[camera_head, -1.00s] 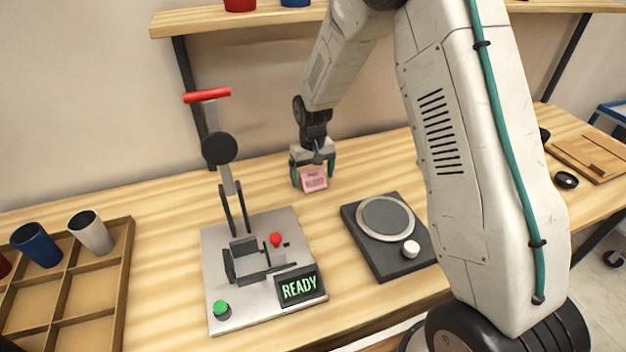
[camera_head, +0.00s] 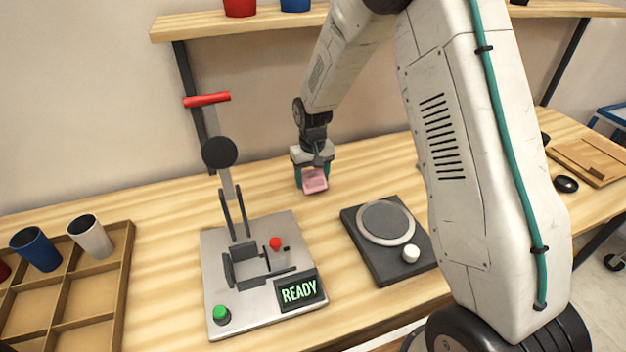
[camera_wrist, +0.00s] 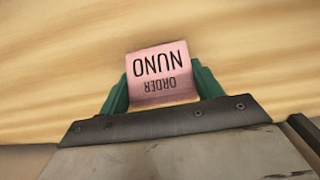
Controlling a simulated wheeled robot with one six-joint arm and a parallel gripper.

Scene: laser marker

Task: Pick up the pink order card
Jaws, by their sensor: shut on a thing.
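The pink order card (camera_head: 314,184) is between the fingers of my gripper (camera_head: 313,181), over the back middle of the wooden table. In the wrist view the card (camera_wrist: 159,72) shows the words "ORDER" and "NUNO", upside down. The green fingers of my gripper (camera_wrist: 161,88) press on its left and right edges. I cannot tell for sure whether the card's lower edge touches the table.
A marking machine (camera_head: 218,322) with a red-handled lever and a "READY" display stands left of my gripper. A dark device with a round plate (camera_head: 386,222) is to the right. A wooden tray (camera_head: 122,262) with cups is at the left. A shelf (camera_head: 200,22) runs above.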

